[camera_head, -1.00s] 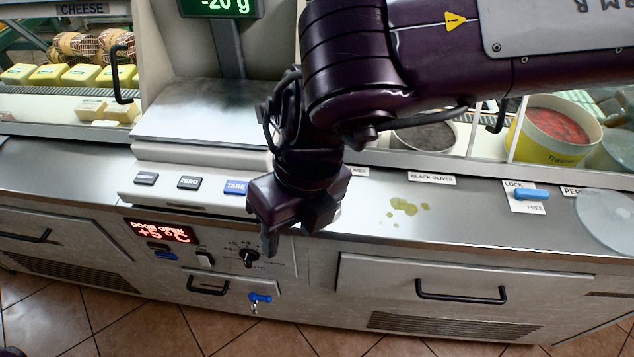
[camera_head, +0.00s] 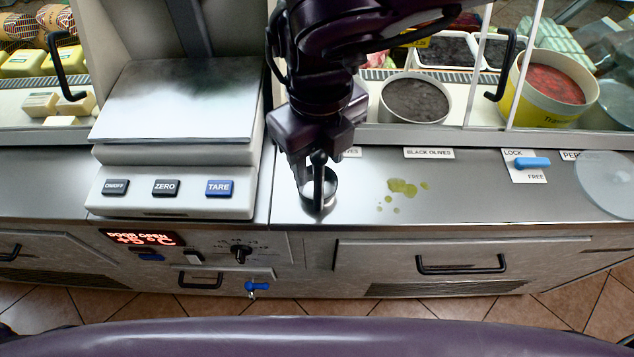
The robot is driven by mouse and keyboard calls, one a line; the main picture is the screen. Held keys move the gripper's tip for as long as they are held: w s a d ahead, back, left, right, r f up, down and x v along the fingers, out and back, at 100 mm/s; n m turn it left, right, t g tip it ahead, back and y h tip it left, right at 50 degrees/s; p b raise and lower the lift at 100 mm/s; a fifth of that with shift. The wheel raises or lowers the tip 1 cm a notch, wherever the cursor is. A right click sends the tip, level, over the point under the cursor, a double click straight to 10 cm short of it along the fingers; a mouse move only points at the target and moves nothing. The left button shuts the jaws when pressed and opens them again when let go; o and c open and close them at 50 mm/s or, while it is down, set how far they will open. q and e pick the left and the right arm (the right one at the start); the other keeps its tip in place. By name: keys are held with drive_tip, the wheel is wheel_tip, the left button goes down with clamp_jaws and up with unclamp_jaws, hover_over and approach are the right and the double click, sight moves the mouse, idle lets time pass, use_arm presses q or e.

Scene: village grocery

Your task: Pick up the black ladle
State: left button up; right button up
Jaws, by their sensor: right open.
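The black ladle (camera_head: 327,190) is on the steel counter, right of the scale and below the black olives tub. Its dark round bowl shows, with a pale glint on it. Its handle is hard to tell from the dark gripper in front of it. My right gripper (camera_head: 308,172) points down at the ladle from above, with its fingers overlapping the bowl in the picture. It is open; whether it touches the ladle cannot be told. My left gripper is not in view.
A scale (camera_head: 180,180) stands close to the gripper's left. Olive-green spots (camera_head: 404,188) lie on the counter to the right. Behind are a tub of black olives (camera_head: 415,100), a yellow-sided tub (camera_head: 545,90) and glass door handles (camera_head: 502,65). A clear round lid (camera_head: 610,180) lies far right.

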sight(318, 171)
wheel_tip(318, 171, down, 2)
drive_tip(key=shift+f, duration=0.25)
drive_tip(key=shift+s+f, duration=0.1)
drive_tip(key=shift+f, duration=0.15)
drive_tip(key=c, duration=0.6)
clamp_jaws()
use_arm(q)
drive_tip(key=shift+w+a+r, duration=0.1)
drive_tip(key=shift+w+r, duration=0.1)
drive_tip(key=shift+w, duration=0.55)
